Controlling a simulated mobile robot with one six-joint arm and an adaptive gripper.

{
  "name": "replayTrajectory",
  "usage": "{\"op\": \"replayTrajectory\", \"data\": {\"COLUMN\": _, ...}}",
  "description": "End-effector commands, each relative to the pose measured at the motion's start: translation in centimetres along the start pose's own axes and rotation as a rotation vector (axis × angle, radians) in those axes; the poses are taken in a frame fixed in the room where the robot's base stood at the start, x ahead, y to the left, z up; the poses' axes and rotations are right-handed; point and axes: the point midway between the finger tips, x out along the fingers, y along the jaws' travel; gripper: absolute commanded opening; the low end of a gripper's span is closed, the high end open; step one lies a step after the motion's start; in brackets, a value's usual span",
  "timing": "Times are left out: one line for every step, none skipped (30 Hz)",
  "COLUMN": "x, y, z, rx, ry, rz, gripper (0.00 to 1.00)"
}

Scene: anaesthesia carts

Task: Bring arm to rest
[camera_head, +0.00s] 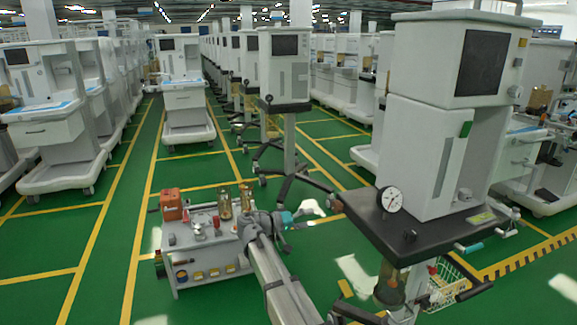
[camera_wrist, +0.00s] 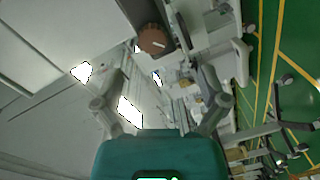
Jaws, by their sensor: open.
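My arm (camera_head: 279,282) reaches from the bottom of the head view up toward the middle, in front of a small grey work cart. My gripper (camera_head: 318,208) is at its far end, with a teal body, pointing right toward the large anaesthesia machine. In the wrist view my gripper (camera_wrist: 163,75) shows two grey fingers spread wide apart. Nothing is between them; machine surfaces show behind. In the head view the fingers are small and partly lost against the bright floor.
The work cart (camera_head: 203,258) carries an orange box (camera_head: 171,204) and several small parts. A large anaesthesia machine (camera_head: 424,160) with a round gauge (camera_head: 390,200) stands close on the right. Rows of machines stand behind. Green floor (camera_head: 105,290) with yellow lines is clear at left.

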Motion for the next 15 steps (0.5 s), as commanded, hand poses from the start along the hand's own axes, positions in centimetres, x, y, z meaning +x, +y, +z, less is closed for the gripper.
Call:
{"op": "replayTrajectory", "data": {"x": 0.8, "y": -0.1, "z": 1.1, "rx": -0.01, "ry": -0.02, "rz": -0.025, "gripper": 0.93}}
{"op": "replayTrajectory", "data": {"x": 1.2, "y": -0.3, "z": 1.7, "rx": -0.017, "ry": -0.032, "rz": -0.044, "gripper": 0.93}}
{"op": "replayTrajectory", "data": {"x": 1.8, "y": -0.5, "z": 2.6, "rx": -0.027, "ry": -0.052, "rz": -0.073, "gripper": 0.93}}
{"op": "replayTrajectory", "data": {"x": 2.2, "y": -0.7, "z": 3.3, "rx": -0.035, "ry": -0.067, "rz": -0.097, "gripper": 0.93}}
{"op": "replayTrajectory", "data": {"x": 2.8, "y": -1.0, "z": 4.1, "rx": -0.044, "ry": -0.084, "rz": -0.122, "gripper": 0.93}}
{"op": "replayTrajectory", "data": {"x": 3.4, "y": -1.3, "z": 5.2, "rx": -0.056, "ry": -0.108, "rz": -0.16, "gripper": 0.93}}
{"op": "replayTrajectory", "data": {"x": 3.9, "y": -1.6, "z": 6.0, "rx": -0.065, "ry": -0.126, "rz": -0.19, "gripper": 0.93}}
{"op": "replayTrajectory", "data": {"x": 4.3, "y": -1.9, "z": 6.9, "rx": -0.074, "ry": -0.144, "rz": -0.221, "gripper": 0.93}}
{"op": "replayTrajectory", "data": {"x": 4.9, "y": -2.2, "z": 8.1, "rx": -0.085, "ry": -0.168, "rz": -0.264, "gripper": 0.93}}
{"op": "replayTrajectory", "data": {"x": 5.2, "y": -2.5, "z": 9.0, "rx": -0.093, "ry": -0.186, "rz": -0.297, "gripper": 0.93}}
{"op": "replayTrajectory", "data": {"x": 5.6, "y": -2.8, "z": 9.9, "rx": -0.101, "ry": -0.204, "rz": -0.33, "gripper": 0.93}}
{"op": "replayTrajectory", "data": {"x": 6.1, "y": -3.1, "z": 11.1, "rx": -0.111, "ry": -0.227, "rz": -0.373, "gripper": 0.93}}
{"op": "replayTrajectory", "data": {"x": 6.3, "y": -3.4, "z": 12.0, "rx": -0.117, "ry": -0.244, "rz": -0.407, "gripper": 0.93}}
{"op": "replayTrajectory", "data": {"x": 6.6, "y": -3.6, "z": 12.9, "rx": -0.123, "ry": -0.26, "rz": -0.441, "gripper": 0.93}}
{"op": "replayTrajectory", "data": {"x": 6.9, "y": -3.9, "z": 14.0, "rx": -0.13, "ry": -0.282, "rz": -0.485, "gripper": 0.93}}
